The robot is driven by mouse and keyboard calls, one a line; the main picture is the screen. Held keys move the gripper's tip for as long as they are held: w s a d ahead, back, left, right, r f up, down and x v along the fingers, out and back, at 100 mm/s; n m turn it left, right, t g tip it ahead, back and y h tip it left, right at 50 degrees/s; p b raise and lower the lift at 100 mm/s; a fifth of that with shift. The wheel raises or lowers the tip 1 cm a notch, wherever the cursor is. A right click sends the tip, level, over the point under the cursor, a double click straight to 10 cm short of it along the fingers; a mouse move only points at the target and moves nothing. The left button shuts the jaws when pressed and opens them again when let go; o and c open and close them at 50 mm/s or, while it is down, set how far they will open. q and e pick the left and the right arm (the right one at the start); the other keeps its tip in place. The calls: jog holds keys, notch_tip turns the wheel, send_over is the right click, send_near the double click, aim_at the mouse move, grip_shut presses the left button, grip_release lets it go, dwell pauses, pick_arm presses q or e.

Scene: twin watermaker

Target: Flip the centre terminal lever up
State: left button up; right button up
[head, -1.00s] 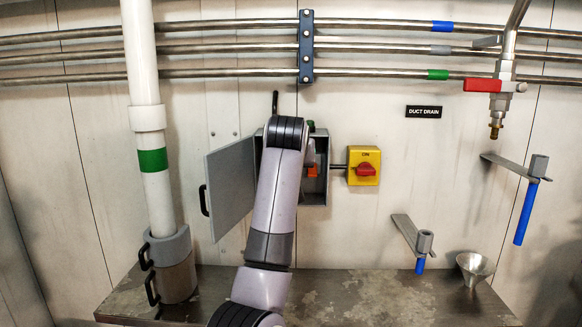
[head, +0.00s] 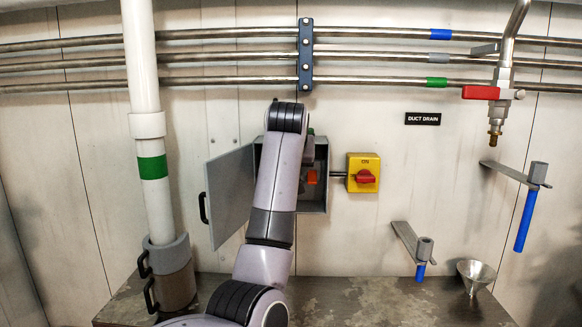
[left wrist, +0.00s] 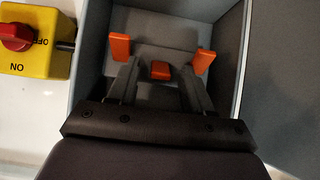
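An open grey terminal box (head: 318,200) is on the wall. The centre terminal lever (left wrist: 160,70) shows end-on as a small block. One outer lever (left wrist: 120,46) is to its left and another (left wrist: 204,61) to its right. My left gripper (left wrist: 159,75) is open, its two grey fingers apart on either side of the centre lever; I cannot tell whether they touch it. In the head view my arm hides the gripper and most of the box. One orange lever (head: 311,177) shows there. My right gripper is out of view.
The box's grey door (head: 230,195) stands open to the left. A yellow switch with a red knob (head: 364,174) is right of the box. A white pipe (head: 153,185) stands farther left. A metal bench (head: 340,300) lies below. Pipes (head: 220,52) run above.

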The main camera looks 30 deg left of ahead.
pick_arm(q)
jog(key=b+v, duration=0.1)
jog(key=v, duration=0.6)
jog(key=shift+b, duration=0.3)
dwell(0.4)
jog(key=s+d+f+m+g+h, duration=0.1)
jog(key=s+f, duration=0.2)
jog(key=f, duration=0.7)
jog(key=s+d+f+m, duration=0.1)
jog(key=s+f+m, duration=0.15)
jog(key=f, duration=0.75)
jog(key=s+d+f+m+g+h, duration=0.15)
jog(key=s+f, duration=0.25)
jog(key=f, duration=0.7)
jog(key=s+d+f+m+g+h, duration=0.1)
jog(key=s+d+f, duration=0.25)
jog(key=s, duration=0.55)
jog(key=s+d+f+m+g+h, duration=0.1)
jog(key=s+d+f, duration=0.3)
jog(key=s, duration=0.5)
jog(key=s+d+f+m+g+h, duration=0.1)
jog(key=s+d+f, duration=0.1)
jog(key=s+f, duration=0.55)
jog(key=w+d+f+t+h, duration=0.2)
jog(key=w+d+f+t, duration=0.1)
jog(key=w+f+t, duration=0.2)
notch_tip(320, 180, down, 2)
jog(key=shift+w+f+m+t, duration=0.15)
jog(key=shift+w+m+t, duration=0.25)
jog(key=shift+t, duration=0.65)
